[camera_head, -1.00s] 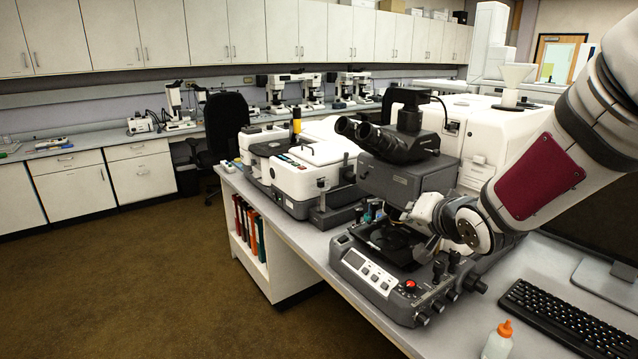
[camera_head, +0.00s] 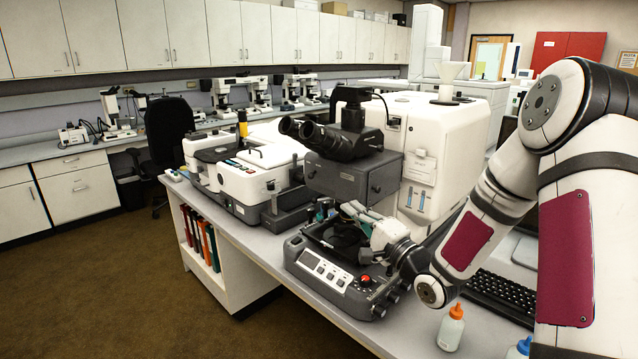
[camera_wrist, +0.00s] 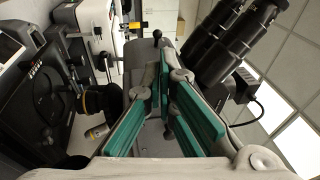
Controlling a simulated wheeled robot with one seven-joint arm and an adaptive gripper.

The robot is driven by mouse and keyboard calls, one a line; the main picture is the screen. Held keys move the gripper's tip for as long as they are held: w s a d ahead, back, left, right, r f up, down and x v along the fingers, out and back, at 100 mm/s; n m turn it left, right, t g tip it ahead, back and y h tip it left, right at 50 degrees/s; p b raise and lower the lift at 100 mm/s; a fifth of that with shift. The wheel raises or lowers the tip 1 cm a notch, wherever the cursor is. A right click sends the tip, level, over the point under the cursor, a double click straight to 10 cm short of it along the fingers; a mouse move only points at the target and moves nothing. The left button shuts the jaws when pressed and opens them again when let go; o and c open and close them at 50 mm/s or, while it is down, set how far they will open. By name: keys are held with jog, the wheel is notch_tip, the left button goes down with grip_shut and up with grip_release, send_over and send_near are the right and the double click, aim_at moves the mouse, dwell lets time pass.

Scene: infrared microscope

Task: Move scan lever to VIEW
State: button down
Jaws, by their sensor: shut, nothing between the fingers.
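The infrared microscope has a grey head (camera_head: 345,178) with black eyepieces, and a dark stage base (camera_head: 322,262) with a small display and a red knob. My gripper (camera_head: 328,210) reaches in from the right, over the stage and just below the grey head. In the wrist view the green-padded fingers of my gripper (camera_wrist: 163,88) are shut and empty. A thin lever with a dark ball end (camera_wrist: 157,36) stands beyond the fingertips, apparently apart from them. I cannot tell for certain whether it is the scan lever, and no VIEW label is readable.
A white instrument (camera_head: 245,170) stands left of the microscope and a tall white cabinet (camera_head: 425,135) stands behind it. A bottle with an orange cap (camera_head: 451,328) and a keyboard (camera_head: 500,295) are on the bench at the right. The floor (camera_head: 120,285) at left is clear.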

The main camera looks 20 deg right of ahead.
aim_at(310, 176)
jog(key=x, duration=1.4)
jog(key=shift+w+a+m+t+h, duration=0.1)
jog(key=shift+a+m+t+h, duration=0.2)
jog(key=shift+h, duration=0.4)
jog(key=shift+w+a+m+t+h, duration=0.1)
jog(key=shift+a+m+h, duration=0.25)
jog(key=shift+m+h, duration=0.25)
jog(key=a+m+h, duration=0.1)
jog(key=h, duration=0.1)
jog(key=w+a+m+h+b, duration=0.1)
jog(key=h, duration=0.2)
jog(key=w+a+m+h+b, duration=0.1)
jog(key=m+h, duration=0.1)
jog(key=shift+w+a+h, duration=0.15)
jog(key=shift+w+h, duration=0.05)
jog(key=shift+h, duration=0.1)
jog(key=shift+a+f, duration=0.1)
